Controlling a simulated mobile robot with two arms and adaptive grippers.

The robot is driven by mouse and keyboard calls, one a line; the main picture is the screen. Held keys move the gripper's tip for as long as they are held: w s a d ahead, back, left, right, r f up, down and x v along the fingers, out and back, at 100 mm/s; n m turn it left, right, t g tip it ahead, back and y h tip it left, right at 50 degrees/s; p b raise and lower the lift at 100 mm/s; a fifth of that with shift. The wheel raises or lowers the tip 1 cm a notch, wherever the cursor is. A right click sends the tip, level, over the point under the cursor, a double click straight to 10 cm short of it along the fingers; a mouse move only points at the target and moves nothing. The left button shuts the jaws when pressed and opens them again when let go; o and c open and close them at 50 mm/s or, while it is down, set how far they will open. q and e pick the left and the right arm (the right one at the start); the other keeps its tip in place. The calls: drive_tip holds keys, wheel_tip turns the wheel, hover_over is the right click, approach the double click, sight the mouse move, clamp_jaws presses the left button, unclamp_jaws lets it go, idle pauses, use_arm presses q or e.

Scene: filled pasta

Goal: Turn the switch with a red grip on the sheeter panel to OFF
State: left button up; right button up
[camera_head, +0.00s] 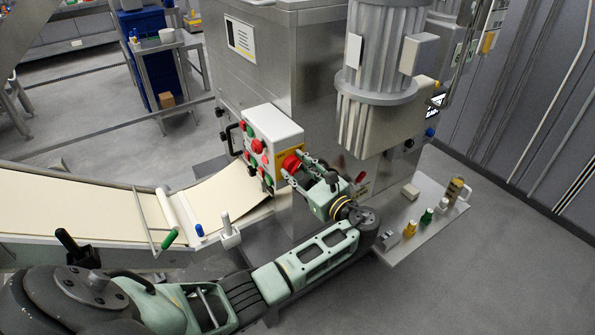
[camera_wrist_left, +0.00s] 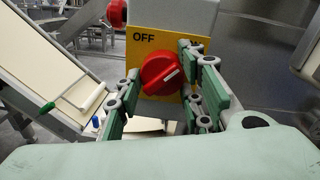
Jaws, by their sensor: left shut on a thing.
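The sheeter panel (camera_head: 277,124) is a white box with red and green buttons on its face, fixed to the steel machine. On its yellow plate (camera_wrist_left: 146,42), marked OFF at upper left, sits the switch with a red grip (camera_head: 291,162); it also shows in the left wrist view (camera_wrist_left: 158,70). The white mark on the grip points right and slightly up, away from OFF. My left gripper (camera_head: 297,169) is shut on the red grip, one finger on each side. Its right finger hides the right part of the plate. My right gripper is not in view.
A sheet conveyor (camera_head: 90,200) runs in from the left below the panel. A large grey motor (camera_head: 375,75) stands close right of the panel. A low shelf (camera_head: 425,228) with small bottles lies to the right. Grey floor is free at lower right.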

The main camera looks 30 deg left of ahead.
use_arm(q)
drive_tip(key=shift+f+n+t+h+b, duration=0.1)
drive_tip(key=shift+f+n+h+b, duration=0.1)
drive_tip(key=shift+n+b, duration=2.45)
drive_tip(key=shift+f+n+t+h+b, duration=0.1)
drive_tip(key=shift+f+n+h+b, duration=0.05)
drive_tip(key=shift+n+b, duration=2.5)
drive_tip(key=shift+f+n+t+h+b, duration=0.1)
drive_tip(key=shift+f+n+h+b, duration=0.1)
drive_tip(key=shift+n+b, duration=2.45)
drive_tip(key=shift+d+n+p, duration=0.1)
drive_tip(key=shift+n+p, duration=0.35)
drive_tip(key=o, duration=1.1)
drive_tip(key=shift+w, duration=0.15)
drive_tip(key=shift+c, duration=0.2)
drive_tip(key=shift+r, duration=0.2)
drive_tip(key=shift+r, duration=0.1)
